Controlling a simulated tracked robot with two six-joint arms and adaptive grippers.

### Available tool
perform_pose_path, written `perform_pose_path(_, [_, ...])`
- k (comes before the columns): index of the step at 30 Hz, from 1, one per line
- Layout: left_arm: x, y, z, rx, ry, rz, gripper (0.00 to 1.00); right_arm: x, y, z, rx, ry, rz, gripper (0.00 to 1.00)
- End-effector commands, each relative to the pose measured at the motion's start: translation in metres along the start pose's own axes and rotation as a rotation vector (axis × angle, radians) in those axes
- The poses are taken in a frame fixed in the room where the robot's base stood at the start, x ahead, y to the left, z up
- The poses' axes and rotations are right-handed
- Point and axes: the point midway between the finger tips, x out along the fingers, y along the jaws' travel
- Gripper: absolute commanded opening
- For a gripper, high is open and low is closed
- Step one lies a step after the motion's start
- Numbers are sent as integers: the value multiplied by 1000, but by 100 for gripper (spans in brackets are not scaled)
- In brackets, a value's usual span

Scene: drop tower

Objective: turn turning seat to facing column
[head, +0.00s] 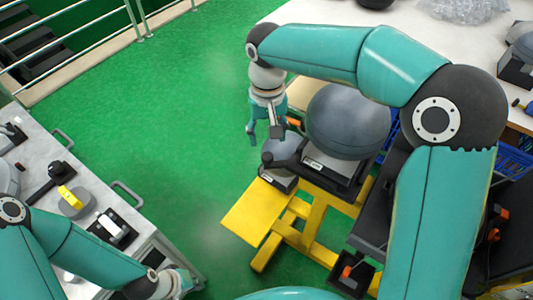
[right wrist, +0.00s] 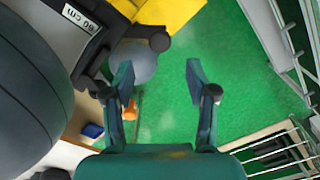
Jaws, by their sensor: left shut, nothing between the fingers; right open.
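My right gripper (head: 264,133) is open and points down beside a small grey round-topped piece with a black knob (head: 284,150). In the right wrist view the open fingers (right wrist: 160,85) are empty, with green floor between them. The small round piece (right wrist: 135,62) shows there behind the left finger; I cannot tell if they touch. A large dark grey dome (head: 345,122) sits on a dark box beside it. I cannot tell for certain which part is the turning seat or the column. My left gripper (head: 181,281) is shut and empty at the front edge of the left bench.
A yellow frame (head: 262,212) stands under the domes. The left bench (head: 40,140) holds a black lever, a yellow-handled grey piece (head: 76,202) and a black tray. A white table (head: 290,88) is at the back right. The green floor (head: 170,120) between is clear.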

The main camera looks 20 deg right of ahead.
Motion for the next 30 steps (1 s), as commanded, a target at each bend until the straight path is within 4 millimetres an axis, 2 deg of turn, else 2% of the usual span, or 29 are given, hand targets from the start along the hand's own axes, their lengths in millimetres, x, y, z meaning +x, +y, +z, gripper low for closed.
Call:
perform_pose_path(1, [0,0,0,0,0,0,0,12,0,1,1,-4,2,57])
perform_pose_path(6, [0,0,0,0,0,0,0,46,1,1,1,-4,2,57])
perform_pose_path(12, [0,0,0,0,0,0,0,70,1,0,2,-1,1,57])
perform_pose_path(16, [0,0,0,0,0,0,0,78,1,0,2,0,1,57])
perform_pose_path(24, [0,0,0,0,0,0,0,79,1,0,2,1,0,57])
perform_pose_path(25, [0,0,0,0,0,0,0,79,1,0,2,1,0,56])
perform_pose_path(30, [0,0,0,0,0,0,0,79,1,0,2,1,0,27])
